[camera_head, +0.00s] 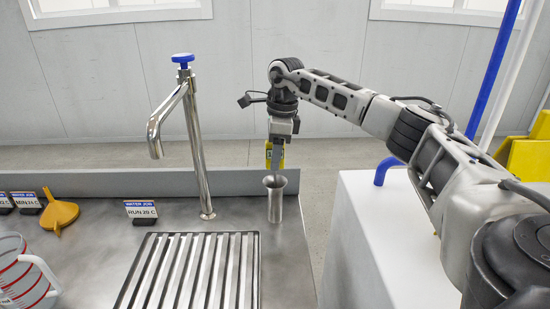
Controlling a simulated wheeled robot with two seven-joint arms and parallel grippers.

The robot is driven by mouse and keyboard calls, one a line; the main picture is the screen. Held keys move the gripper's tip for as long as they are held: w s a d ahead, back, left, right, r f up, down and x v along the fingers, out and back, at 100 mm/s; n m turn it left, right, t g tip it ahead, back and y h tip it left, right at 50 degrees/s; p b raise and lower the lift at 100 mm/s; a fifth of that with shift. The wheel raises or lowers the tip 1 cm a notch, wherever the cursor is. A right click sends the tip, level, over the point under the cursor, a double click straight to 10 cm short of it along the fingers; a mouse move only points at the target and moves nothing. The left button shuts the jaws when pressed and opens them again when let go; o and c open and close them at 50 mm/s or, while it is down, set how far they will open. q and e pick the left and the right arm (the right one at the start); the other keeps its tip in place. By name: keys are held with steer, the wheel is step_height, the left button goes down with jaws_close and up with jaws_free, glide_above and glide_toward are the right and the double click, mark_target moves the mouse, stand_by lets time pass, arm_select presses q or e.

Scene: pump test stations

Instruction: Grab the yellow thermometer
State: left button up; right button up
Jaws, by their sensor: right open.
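The yellow thermometer (268,150) shows as a small yellow piece at my right gripper, above a metal cup (276,205) on the steel counter. Most of it is hidden by the gripper, and I cannot tell whether its lower part is in the cup. My right gripper (276,158) points down over the cup, with its jaws open at the yellow piece. Whether the fingers touch it cannot be seen. My left gripper is not in view.
A chrome tap (195,140) with a blue knob stands left of the cup, behind a slotted drain grate (190,275). A yellow funnel (60,213), small label signs (141,211) and a clear jug (22,275) are at left. A white block (365,240) stands right of the counter.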

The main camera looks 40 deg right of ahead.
steer(key=shift+a+f, duration=0.1)
steer(key=shift+f, duration=0.7)
jaws_close()
steer(key=shift+w, duration=0.1)
steer(key=shift+r, duration=0.2)
